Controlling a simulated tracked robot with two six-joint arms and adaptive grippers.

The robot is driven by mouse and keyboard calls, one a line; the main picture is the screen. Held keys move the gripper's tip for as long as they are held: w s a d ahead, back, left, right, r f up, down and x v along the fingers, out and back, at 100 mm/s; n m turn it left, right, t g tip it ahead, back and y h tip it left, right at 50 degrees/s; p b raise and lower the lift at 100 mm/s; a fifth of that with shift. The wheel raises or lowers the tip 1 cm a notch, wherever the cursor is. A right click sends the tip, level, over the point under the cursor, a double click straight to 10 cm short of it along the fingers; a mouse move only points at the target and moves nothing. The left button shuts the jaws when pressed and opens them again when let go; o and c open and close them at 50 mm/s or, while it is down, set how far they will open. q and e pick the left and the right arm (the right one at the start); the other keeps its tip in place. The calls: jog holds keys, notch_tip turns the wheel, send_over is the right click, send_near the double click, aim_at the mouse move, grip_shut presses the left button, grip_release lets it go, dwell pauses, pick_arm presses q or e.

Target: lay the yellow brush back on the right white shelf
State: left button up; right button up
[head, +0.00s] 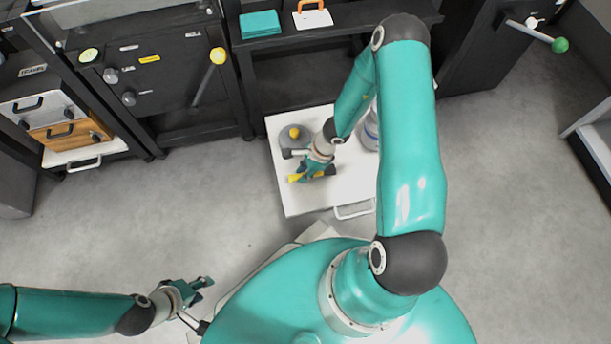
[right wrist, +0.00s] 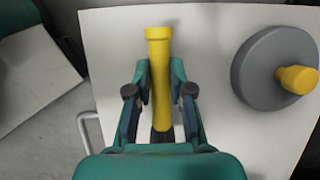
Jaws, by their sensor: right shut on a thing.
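The yellow brush (head: 296,178) is between the fingers of my right gripper (head: 316,170), which is shut on it. The right wrist view shows the brush's yellow shaft (right wrist: 159,85) pointing away between both fingers of the gripper (right wrist: 159,95), its dark lower end partly hidden by the gripper. The right white shelf (head: 300,200) is pulled out below, and its surface (right wrist: 215,125) fills much of the wrist view. The brush is over the shelf; I cannot tell whether it touches. My left gripper (head: 201,289) is open and empty at the lower left, away from the shelf.
A grey disc with a yellow knob (right wrist: 297,79) stands on the shelf beside the brush. A pale cylinder (head: 370,130) stands further right, partly behind my arm. The shelf's front part is bare. Another white shelf (head: 110,147) is at the left.

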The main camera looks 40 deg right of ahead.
notch_tip(320, 180, down, 3)
jog(key=shift+f+b, duration=0.1)
jog(key=shift+b, duration=0.55)
pick_arm(q)
notch_tip(320, 180, down, 2)
jog(key=shift+f, duration=0.1)
pick_arm(e)
jog(key=o, duration=0.9)
jog(key=shift+c, duration=0.2)
